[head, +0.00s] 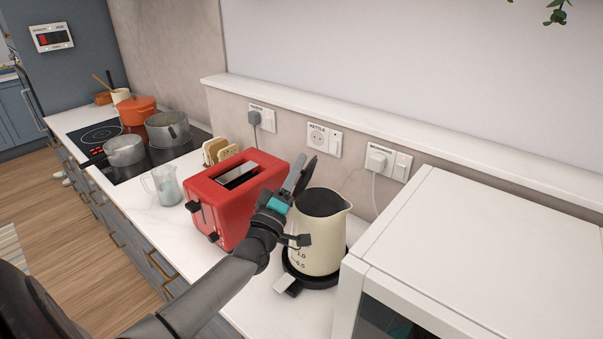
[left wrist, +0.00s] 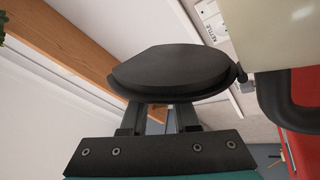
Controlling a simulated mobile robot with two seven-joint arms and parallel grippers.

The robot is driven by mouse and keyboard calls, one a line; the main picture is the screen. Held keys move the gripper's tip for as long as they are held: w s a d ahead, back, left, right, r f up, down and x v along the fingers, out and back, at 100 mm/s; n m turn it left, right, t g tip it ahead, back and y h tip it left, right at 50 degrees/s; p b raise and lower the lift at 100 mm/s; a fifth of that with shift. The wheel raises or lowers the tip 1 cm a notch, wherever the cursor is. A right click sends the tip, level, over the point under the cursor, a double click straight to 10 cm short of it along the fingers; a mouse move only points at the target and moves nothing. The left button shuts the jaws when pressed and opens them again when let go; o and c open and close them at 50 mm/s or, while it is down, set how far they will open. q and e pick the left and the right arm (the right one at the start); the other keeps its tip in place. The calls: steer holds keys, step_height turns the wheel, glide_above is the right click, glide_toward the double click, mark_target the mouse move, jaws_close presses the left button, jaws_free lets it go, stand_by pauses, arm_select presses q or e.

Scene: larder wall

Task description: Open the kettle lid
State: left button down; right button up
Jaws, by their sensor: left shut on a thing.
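The cream kettle (head: 320,240) stands upright on its black base (head: 312,281) on the counter, its spout to the right. Its black lid (head: 305,174) is raised steeply at the left of the rim, and the dark inside of the kettle shows. My left gripper (head: 292,183) is at the lid, to the left of the kettle's top. In the left wrist view the fingers (left wrist: 158,116) are shut on the lid (left wrist: 170,70). There the kettle body (left wrist: 286,30) and its black handle (left wrist: 285,105) are at the right. My right gripper is not in view.
A red toaster (head: 232,205) stands close to the left of my arm. A white box-shaped appliance (head: 470,250) is close to the kettle's right. A glass jug (head: 161,186) and pots on the hob (head: 105,130) are further left. Wall sockets (head: 323,139) are behind the kettle.

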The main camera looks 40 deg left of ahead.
arm_select(q)
steer(key=shift+s+a+n, duration=0.1)
steer(key=shift+a+n, duration=0.1)
steer(key=shift+n, duration=0.2)
steer(key=c, duration=0.7)
jaws_free()
steer(key=b+v, duration=0.2)
steer(key=v, duration=1.3)
steer(key=shift+d+f, duration=0.1)
